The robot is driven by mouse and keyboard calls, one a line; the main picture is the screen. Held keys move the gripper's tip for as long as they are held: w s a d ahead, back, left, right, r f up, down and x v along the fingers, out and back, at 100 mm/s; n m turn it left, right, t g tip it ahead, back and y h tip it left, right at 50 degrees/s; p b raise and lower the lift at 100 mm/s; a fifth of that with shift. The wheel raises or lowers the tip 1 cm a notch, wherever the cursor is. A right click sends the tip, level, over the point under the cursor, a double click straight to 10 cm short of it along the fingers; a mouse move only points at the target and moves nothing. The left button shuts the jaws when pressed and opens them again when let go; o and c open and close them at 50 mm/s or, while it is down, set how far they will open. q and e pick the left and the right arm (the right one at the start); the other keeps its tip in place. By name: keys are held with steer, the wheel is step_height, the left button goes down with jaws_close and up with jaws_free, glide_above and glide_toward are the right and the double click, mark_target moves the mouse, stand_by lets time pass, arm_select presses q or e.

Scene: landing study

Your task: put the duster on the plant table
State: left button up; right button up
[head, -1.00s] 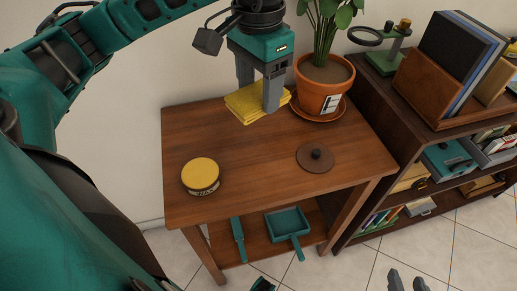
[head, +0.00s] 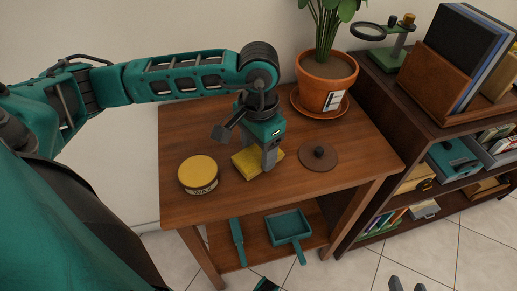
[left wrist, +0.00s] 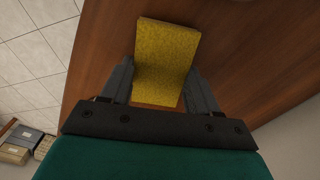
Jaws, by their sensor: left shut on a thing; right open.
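The duster is a folded yellow cloth (head: 244,164) at the middle of the plant table (head: 224,200), between the wax tin and the dark round lid. My left gripper (head: 262,165) points down and is shut on the duster. In the left wrist view the yellow duster (left wrist: 166,58) lies between the two grey fingers (left wrist: 160,95), over the brown wood. I cannot tell whether it touches the tabletop. My right gripper (head: 407,286) shows only as fingertips at the bottom edge, apart and empty.
A potted plant (head: 322,85) on a saucer stands at the table's back right. A yellow-lidded wax tin (head: 198,174) is at the left, a round lid (head: 319,158) at the right. A dustpan (head: 289,226) and brush lie on the lower shelf. A bookcase (head: 400,120) adjoins at right.

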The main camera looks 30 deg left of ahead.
mark_target(258, 153)
arm_select(q)
steer(key=shift+f, duration=0.15)
steer(key=o, duration=1.1)
steer(key=shift+o, duration=0.2)
steer(key=shift+r, duration=0.3)
step_height(258, 153, up, 12)
steer(key=p, duration=0.2)
steer(key=shift+f, duration=0.15)
